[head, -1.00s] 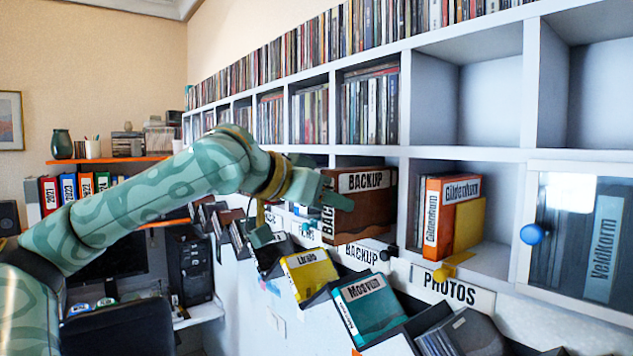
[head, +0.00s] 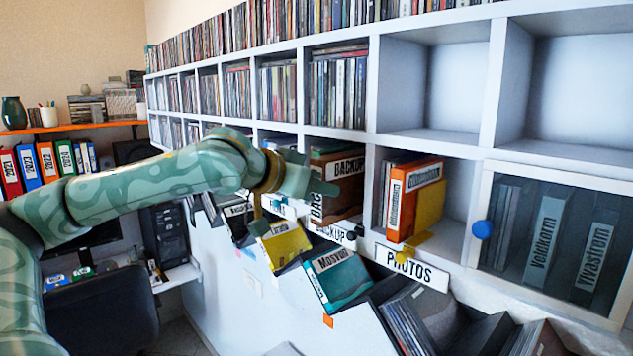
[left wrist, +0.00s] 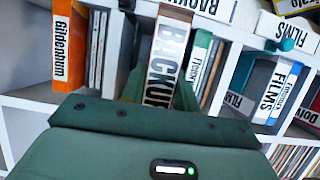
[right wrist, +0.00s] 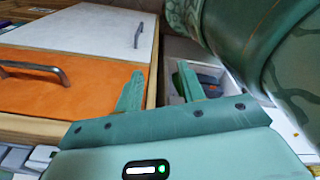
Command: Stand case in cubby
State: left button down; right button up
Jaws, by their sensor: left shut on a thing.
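The brown case labelled BACKUP (head: 345,191) stands upright at the mouth of a middle-row cubby, above the BACKUP shelf label (head: 333,233). My left gripper (head: 312,187) is shut on it from its left side. In the left wrist view the case (left wrist: 167,58) shows its white spine label between the fingers (left wrist: 161,92). Whether its base rests on the cubby floor cannot be told. My right gripper (right wrist: 157,82) is open and empty, seen only in the right wrist view.
The cubby to the right holds an orange Gildenhum case (head: 405,202) and a yellow piece. Further right is a glass door with a blue knob (head: 482,229). Below, sloped bins hold a yellow case (head: 285,243) and a teal case (head: 337,277).

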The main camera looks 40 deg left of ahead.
pick_arm(q)
jog(key=c, duration=1)
grip_release()
jog(key=shift+o, duration=0.2)
jog(key=shift+s+b, duration=0.25)
jog(key=shift+b, duration=0.25)
jog(key=b+v, duration=0.6)
jog(key=v, duration=1)
jog(key=shift+b, duration=0.3)
jog(key=shift+w+r, duration=0.1)
jog(key=shift+r, duration=0.05)
